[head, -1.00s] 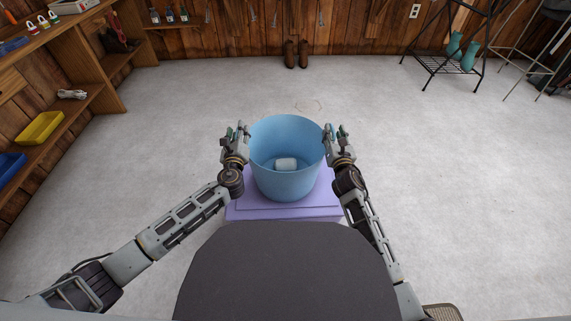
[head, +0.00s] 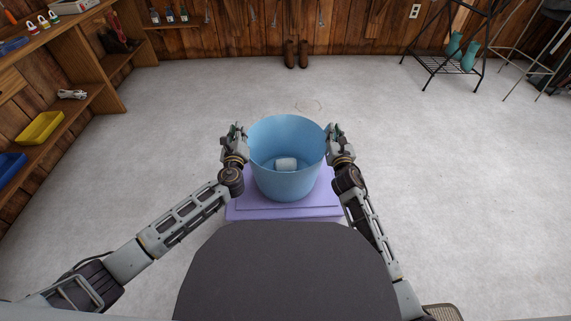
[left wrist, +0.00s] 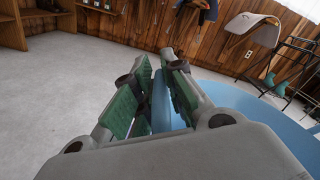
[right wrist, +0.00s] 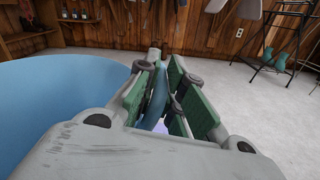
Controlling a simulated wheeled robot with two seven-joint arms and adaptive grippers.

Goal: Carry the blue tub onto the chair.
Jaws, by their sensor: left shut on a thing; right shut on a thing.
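The blue tub (head: 286,184) is upright in front of me, over a purple stepped block (head: 240,213). A small white roll-shaped thing (head: 286,164) lies inside it. My left gripper (head: 243,134) is shut on the tub's left rim; in the left wrist view the rim (left wrist: 160,105) runs between the green pads. My right gripper (head: 331,134) is shut on the right rim, which also shows between the pads in the right wrist view (right wrist: 155,100). I cannot make out a whole chair; a woven brown edge (head: 442,312) at the bottom right may be part of one.
Wooden shelves (head: 75,100) with yellow and blue bins stand along the left. Brown boots (head: 296,54) stand by the back wall. A black metal rack (head: 446,62) with teal boots is at the back right. The grey floor (head: 450,170) to the right is widely clear.

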